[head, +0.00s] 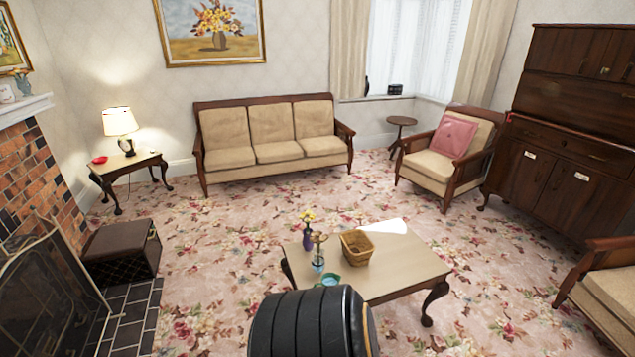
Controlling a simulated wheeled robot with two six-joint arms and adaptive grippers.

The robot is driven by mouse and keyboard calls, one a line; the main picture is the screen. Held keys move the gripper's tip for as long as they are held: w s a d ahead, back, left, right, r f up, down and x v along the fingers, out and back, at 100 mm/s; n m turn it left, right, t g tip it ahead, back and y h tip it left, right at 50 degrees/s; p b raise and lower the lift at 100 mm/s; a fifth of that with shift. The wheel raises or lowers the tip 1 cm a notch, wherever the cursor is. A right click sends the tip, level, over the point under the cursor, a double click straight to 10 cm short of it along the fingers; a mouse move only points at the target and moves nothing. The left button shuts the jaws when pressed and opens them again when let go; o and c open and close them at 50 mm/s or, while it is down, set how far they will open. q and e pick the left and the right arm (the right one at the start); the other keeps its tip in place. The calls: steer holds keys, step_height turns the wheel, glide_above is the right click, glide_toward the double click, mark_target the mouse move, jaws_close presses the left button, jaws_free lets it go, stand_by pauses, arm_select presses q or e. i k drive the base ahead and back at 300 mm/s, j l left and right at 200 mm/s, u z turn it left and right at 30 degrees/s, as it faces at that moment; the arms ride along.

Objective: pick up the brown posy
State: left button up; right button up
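A small brownish posy (319,241) stands upright in a light blue holder (318,264) on the low coffee table (415,270). It is near the table's left side, just in front of a purple vase (307,240) with yellow flowers. The posy is small in this view and its details are hard to tell. Neither of my grippers is in view.
A wicker basket (356,247) stands right of the posy, and a teal bowl (330,279) in front. A white flat shape (385,227) shows behind the basket. The table's front left is hidden. Carpet around the table is open; a dark box (122,250) stands left.

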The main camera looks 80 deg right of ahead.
mark_target(315, 239)
steer(key=k+z, duration=0.1)
steer(key=z, duration=2.6)
